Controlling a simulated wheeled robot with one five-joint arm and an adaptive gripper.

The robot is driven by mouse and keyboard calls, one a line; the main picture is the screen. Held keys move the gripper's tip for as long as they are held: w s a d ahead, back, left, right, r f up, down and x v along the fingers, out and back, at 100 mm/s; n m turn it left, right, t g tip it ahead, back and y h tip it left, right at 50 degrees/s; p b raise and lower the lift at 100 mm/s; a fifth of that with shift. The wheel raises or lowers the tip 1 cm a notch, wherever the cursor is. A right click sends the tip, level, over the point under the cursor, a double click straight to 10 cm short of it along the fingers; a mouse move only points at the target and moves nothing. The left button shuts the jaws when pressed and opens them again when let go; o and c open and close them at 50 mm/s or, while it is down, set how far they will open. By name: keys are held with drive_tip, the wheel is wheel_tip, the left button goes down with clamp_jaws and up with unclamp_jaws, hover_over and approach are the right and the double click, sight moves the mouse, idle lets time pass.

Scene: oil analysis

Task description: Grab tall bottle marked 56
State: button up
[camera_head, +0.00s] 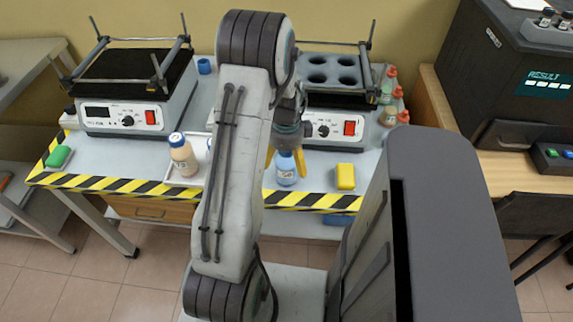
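A blue bottle (286,172) with a pale label stands near the front edge of the table; the print on it is too small to read surely. My gripper (285,164) points down over it, its yellow fingers spread on the bottle's left and right. The gripper looks open, and finger contact cannot be made out. The bottle's top is hidden by the gripper. A brownish bottle (183,158) with a white-and-blue cap and a marked label stands to the left; its number is not clearly readable. Another bottle beside it is mostly hidden behind my arm.
Two shaker machines (128,118) (330,125) stand behind the bottles. A yellow block (345,176) lies right of the gripper, a green one (58,156) far left. Several small red-capped bottles (390,115) stand at right. Striped tape (120,186) marks the table's front edge.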

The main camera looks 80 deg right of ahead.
drive_tip(key=c, duration=1.2)
drive_tip(key=shift+c, duration=0.2)
drive_tip(key=shift+r, duration=0.15)
